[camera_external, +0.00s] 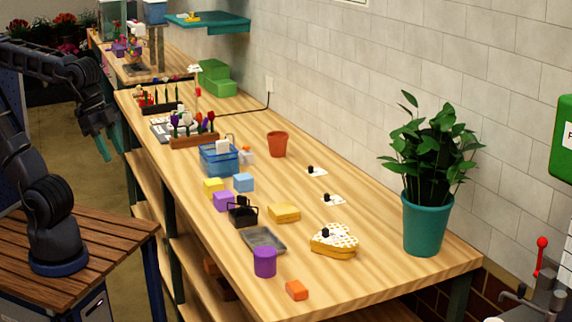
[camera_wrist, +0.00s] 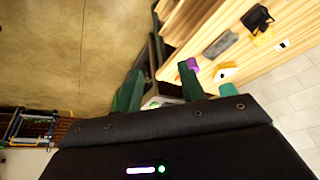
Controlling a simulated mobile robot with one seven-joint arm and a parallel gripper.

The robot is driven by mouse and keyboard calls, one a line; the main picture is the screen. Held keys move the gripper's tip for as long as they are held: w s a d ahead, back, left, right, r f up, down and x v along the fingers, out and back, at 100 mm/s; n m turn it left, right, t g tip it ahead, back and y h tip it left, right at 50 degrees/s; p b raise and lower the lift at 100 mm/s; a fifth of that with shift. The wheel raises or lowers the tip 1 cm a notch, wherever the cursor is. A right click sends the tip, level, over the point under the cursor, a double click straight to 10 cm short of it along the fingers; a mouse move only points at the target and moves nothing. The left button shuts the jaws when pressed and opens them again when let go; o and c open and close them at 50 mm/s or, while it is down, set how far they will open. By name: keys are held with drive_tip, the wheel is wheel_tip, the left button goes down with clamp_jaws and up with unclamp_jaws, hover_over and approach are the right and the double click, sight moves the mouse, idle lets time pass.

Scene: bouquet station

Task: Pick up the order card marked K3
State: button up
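No marking is readable, so I cannot tell which is K3. A white card (camera_wrist: 283,46) also shows in the wrist view. My gripper (camera_external: 108,146) hangs left of the bench, away from the cards. Its teal fingers are apart and empty in the wrist view (camera_wrist: 161,72).
A yellow block (camera_external: 284,213), black basket (camera_external: 242,211), grey tray (camera_external: 264,240), purple cylinder (camera_external: 265,262) and orange block (camera_external: 297,290) stand left of the cards. A terracotta pot (camera_external: 277,145) and tall potted plant (camera_external: 426,222) stand near the wall.

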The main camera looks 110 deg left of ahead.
drive_tip(key=w+a+r+m+g, duration=0.1)
drive_tip(key=w+a+r, duration=0.3)
drive_tip(key=w+a, duration=0.45)
drive_tip(key=w+a+r+m+g, duration=0.1)
drive_tip(key=w+a+r, duration=0.45)
drive_tip(key=w, duration=0.65)
drive_tip(key=w+a+f+m, duration=0.15)
drive_tip(key=w+a, duration=0.35)
drive_tip(key=a, duration=0.5)
drive_tip(key=w+a+f+m+g, duration=0.1)
drive_tip(key=w+a+f, duration=0.2)
drive_tip(key=w+a, duration=0.55)
drive_tip(key=w+a+f+m, duration=0.1)
drive_tip(key=w+a+f, duration=0.15)
drive_tip(key=a, duration=1.05)
drive_tip(key=m+g, duration=0.1)
drive_tip(key=m, duration=0.1)
hover_over(311, 166)
wheel_tip(311, 166, down, 23)
drive_tip(key=f, duration=0.5)
drive_tip(key=shift+w+a, duration=0.15)
drive_tip(key=shift+w, duration=0.1)
drive_tip(key=shift+s+d+f, duration=0.15)
drive_tip(key=shift+f, duration=1.2)
drive_tip(key=shift+s+d+f, duration=0.1)
drive_tip(key=shift+f, duration=1.2)
clamp_jaws()
